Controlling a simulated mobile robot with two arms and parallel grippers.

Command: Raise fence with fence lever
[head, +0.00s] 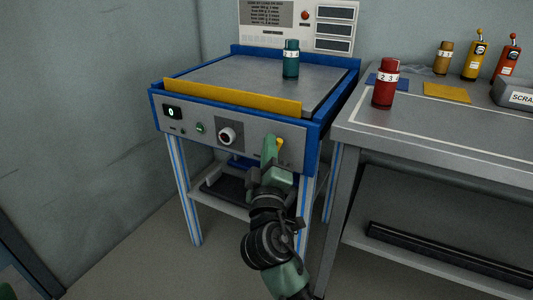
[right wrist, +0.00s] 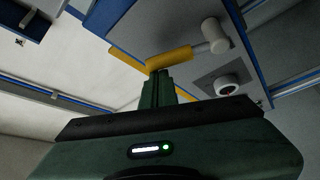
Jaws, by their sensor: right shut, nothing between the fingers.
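The yellow fence (head: 232,97) runs along the front edge of the machine's grey top plate (head: 240,76). The yellow fence lever (head: 280,145) is at the right of the machine's front panel, partly hidden by my right gripper. In the right wrist view the lever (right wrist: 168,58) is a yellow bar on a grey round shaft. My right gripper (head: 270,142) is shut and empty. Its fingertips (right wrist: 158,73) are right at the lever's end; I cannot tell whether they touch it.
A teal bottle (head: 291,60) stands on the plate. The front panel has a round dial (head: 228,135) and a green button (head: 199,128). To the right, a steel table (head: 430,140) holds a red bottle (head: 384,86), several other bottles and a grey scrap bin (head: 515,95).

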